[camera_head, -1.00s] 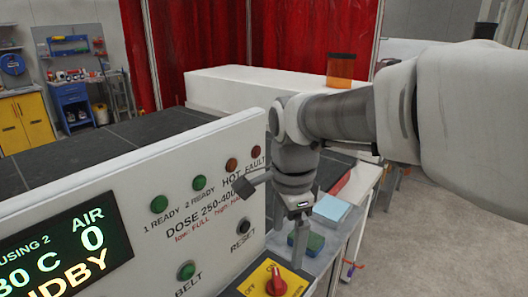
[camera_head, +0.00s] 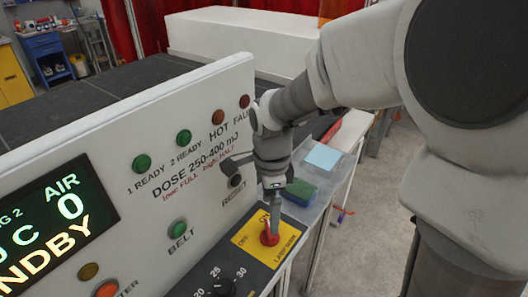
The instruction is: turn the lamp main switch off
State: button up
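The lamp main switch is a red rotary knob (camera_head: 268,239) on a yellow plate (camera_head: 288,240) with OFF and ON lettering, on the grey ledge in front of the white control panel. My gripper (camera_head: 274,226) points down at the knob, its finger end overlapping the knob's upper part in the picture. I see the fingers edge-on, so their gap does not show, and I cannot tell whether they touch or grip the knob. The part of the knob behind the fingers is hidden, so its exact pointing direction is unclear.
The white panel (camera_head: 120,130) stands close left of my gripper, with a RESET button (camera_head: 235,181), a green BELT button (camera_head: 177,229) and a display (camera_head: 55,220). A black dial (camera_head: 224,287) sits nearer on the ledge.

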notch_tip(320, 180, down, 7)
jog(key=shift+r, duration=0.1)
dwell(0.3)
jog(key=c, duration=1.3)
